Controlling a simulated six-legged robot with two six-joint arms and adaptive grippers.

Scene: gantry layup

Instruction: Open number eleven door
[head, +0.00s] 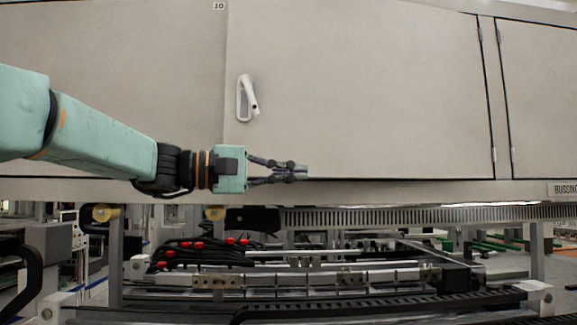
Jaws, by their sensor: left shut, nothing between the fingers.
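A large beige door (370,90) fills the middle of the head view. No number eleven can be read on it. Its white lever handle (250,97) sits near its left edge, with the lever tilted away from its backplate at the lower end. Hinges show along its right edge. It looks closed or nearly so; I cannot tell if it is slightly ajar. My left gripper (304,172) is shut and empty, in front of the door's bottom edge, below and right of the handle. I cannot tell whether it touches the door. My right gripper is not in view.
A label reading 10 (219,5) is on the panel to the left. Another door (545,95) stands at the right, with a label strip (566,189) below it. Under the cabinet are rails, black cables (205,255) with red ends, and a black cable chain (390,305).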

